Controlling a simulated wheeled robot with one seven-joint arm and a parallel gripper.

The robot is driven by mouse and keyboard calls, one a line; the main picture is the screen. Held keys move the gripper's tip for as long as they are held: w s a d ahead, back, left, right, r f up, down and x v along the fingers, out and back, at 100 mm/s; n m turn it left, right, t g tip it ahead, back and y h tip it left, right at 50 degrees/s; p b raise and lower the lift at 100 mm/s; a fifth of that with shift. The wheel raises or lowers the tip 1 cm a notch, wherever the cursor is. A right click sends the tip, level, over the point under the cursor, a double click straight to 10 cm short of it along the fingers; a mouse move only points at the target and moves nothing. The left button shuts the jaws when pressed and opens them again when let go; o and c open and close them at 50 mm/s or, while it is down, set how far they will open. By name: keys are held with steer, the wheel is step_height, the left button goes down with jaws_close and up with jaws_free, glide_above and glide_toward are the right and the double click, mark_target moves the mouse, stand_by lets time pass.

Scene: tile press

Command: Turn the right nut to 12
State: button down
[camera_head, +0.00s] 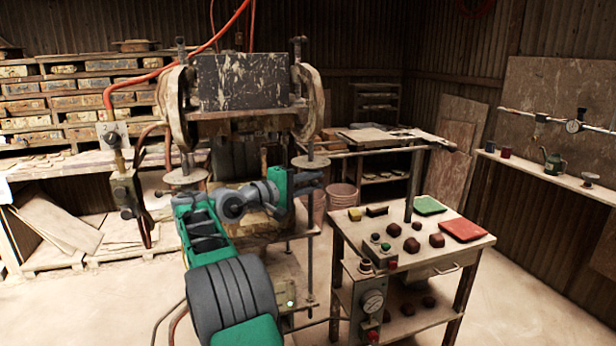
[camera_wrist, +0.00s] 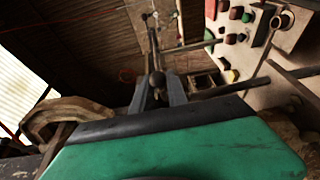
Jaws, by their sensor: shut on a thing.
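The tile press (camera_head: 243,82) stands left of centre, with an upright rod on each side. The right rod (camera_head: 310,240) carries a round pale collar (camera_head: 311,162). My gripper (camera_head: 312,181) reaches this rod from the left, just below the collar. In the wrist view my gripper (camera_wrist: 159,92) is shut around a dark rounded piece (camera_wrist: 157,80) in line with a rod; it appears to be the right nut. The jaws hide most of it in the head view. No number or pointer at the nut is legible. A similar left collar (camera_head: 186,175) sits on the left rod.
A control table (camera_head: 410,262) with red pieces, buttons and a gauge (camera_head: 372,302) stands close to the right of the rod. A wall shelf (camera_head: 560,178) is far right. Pallets (camera_head: 60,235) lie at left. Floor is clear at lower right.

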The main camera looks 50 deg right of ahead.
steer(key=shift+r, duration=0.6)
steer(key=c, duration=1.5)
jaws_free()
steer(key=shift+f, duration=0.1)
steer(key=shift+o, duration=0.5)
steer(key=shift+f, duration=0.3)
